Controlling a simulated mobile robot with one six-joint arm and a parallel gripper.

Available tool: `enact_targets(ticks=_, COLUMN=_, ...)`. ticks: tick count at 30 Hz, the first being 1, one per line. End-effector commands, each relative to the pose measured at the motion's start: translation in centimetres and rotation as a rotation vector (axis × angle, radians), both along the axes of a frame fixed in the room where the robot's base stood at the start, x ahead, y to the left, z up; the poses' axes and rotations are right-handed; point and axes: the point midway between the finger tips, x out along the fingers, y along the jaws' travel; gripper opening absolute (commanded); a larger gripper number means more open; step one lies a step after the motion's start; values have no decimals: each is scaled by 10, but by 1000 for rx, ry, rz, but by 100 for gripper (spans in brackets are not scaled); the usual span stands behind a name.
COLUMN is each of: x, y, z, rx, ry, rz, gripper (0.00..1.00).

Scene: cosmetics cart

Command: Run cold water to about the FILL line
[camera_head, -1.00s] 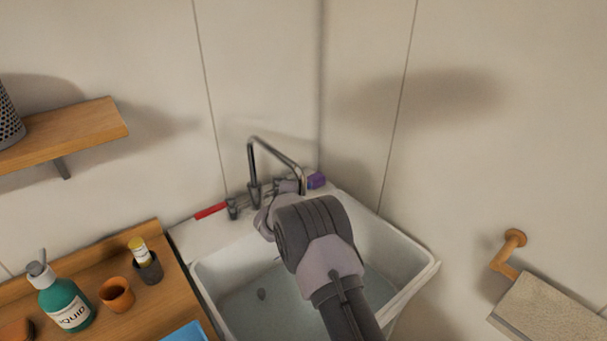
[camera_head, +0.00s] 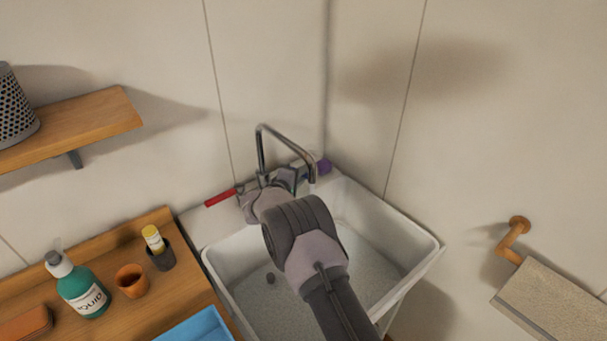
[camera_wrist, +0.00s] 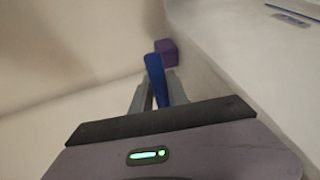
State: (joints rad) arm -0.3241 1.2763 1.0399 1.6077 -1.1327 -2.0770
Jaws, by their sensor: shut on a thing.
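The sink (camera_head: 422,243) stands in the corner. Its chrome faucet (camera_head: 262,150) bends over the basin. A red handle (camera_head: 220,197) sticks out left of the faucet. In the wrist view my gripper (camera_wrist: 155,92) is shut on a blue handle (camera_wrist: 154,68), which stands up between the fingers. In the head view my gripper (camera_head: 290,176) is at the faucet base, and my wrist hides most of the handle. No readable FILL mark shows.
A purple block (camera_head: 324,165) sits on the back ledge beside my gripper. On the left, a wooden counter (camera_head: 190,287) holds a green soap bottle (camera_head: 82,289), an orange cup (camera_head: 132,281) and a dark cup (camera_head: 162,258). A wall holder (camera_head: 515,240) with a towel is at the right.

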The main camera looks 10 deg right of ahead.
Motion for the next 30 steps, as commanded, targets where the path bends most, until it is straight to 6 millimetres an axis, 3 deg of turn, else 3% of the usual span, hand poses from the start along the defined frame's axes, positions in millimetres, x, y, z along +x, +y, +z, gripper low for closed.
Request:
enact_targets(ticks=2, x=1, y=1, z=3, rx=0, ry=-5, rz=2, gripper=0)
enact_targets(ticks=3, x=1, y=1, z=3, rx=-1, ry=-6, rz=2, gripper=23)
enact_targets(ticks=6, x=1, y=1, z=3, rx=0, ry=-5, rz=2, gripper=40)
enact_targets(ticks=17, x=-4, y=4, z=3, rx=0, ry=-1, rz=2, gripper=40)
enact_targets(ticks=20, x=-19, y=15, z=10, rx=-1, ry=1, rz=3, gripper=40)
enact_targets(ticks=30, x=-103, y=76, z=34, rx=0, ry=-1, rz=5, gripper=40)
